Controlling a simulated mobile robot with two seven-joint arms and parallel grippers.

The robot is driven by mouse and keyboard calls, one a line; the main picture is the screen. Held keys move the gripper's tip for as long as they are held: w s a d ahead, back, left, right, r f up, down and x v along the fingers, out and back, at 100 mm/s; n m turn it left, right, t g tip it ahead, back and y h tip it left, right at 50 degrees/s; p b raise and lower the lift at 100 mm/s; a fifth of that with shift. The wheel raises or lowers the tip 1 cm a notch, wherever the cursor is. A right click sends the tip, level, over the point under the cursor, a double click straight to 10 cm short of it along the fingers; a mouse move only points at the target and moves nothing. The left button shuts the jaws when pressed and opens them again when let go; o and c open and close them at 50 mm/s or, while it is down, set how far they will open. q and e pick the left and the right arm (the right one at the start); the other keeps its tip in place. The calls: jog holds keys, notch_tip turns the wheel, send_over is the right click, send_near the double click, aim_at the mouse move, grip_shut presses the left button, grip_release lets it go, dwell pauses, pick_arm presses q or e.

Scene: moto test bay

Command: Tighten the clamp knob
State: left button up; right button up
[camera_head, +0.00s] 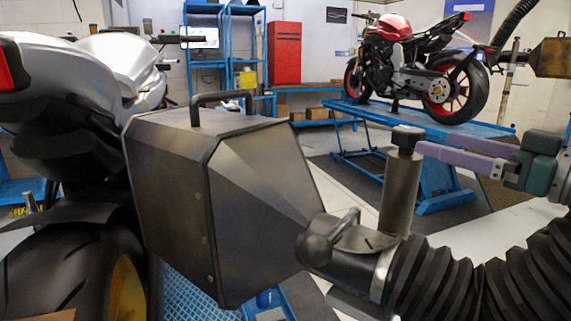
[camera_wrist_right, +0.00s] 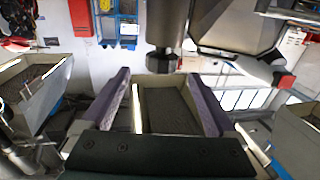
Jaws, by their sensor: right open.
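The clamp knob (camera_head: 407,138) is a dark cap on top of an upright grey metal post (camera_head: 400,190), right of the dark exhaust hood (camera_head: 215,190). In the right wrist view the knob (camera_wrist_right: 164,62) shows at the end of the post, ahead of the fingertips and between their lines. My right gripper (camera_head: 419,151) comes in from the right with two purple fingers. Its tips are close beside the knob; I cannot tell if they touch it. In the wrist view my right gripper (camera_wrist_right: 157,75) is open, its fingers wide apart and empty. My left gripper is not in view.
A black corrugated hose (camera_head: 450,275) runs below the post to the right. A silver motorcycle (camera_head: 120,65) stands close at the left. A red motorcycle (camera_head: 415,65) stands on a blue lift (camera_head: 430,122) behind. A red cabinet (camera_head: 285,52) stands at the back wall.

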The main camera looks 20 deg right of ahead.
jog(key=shift+w+a, duration=0.2)
jog(key=shift+w, duration=0.2)
jog(key=x, duration=0.9)
jog(key=shift+w+a, duration=0.1)
jog(key=c, duration=1.4)
jog(key=shift+o, duration=0.2)
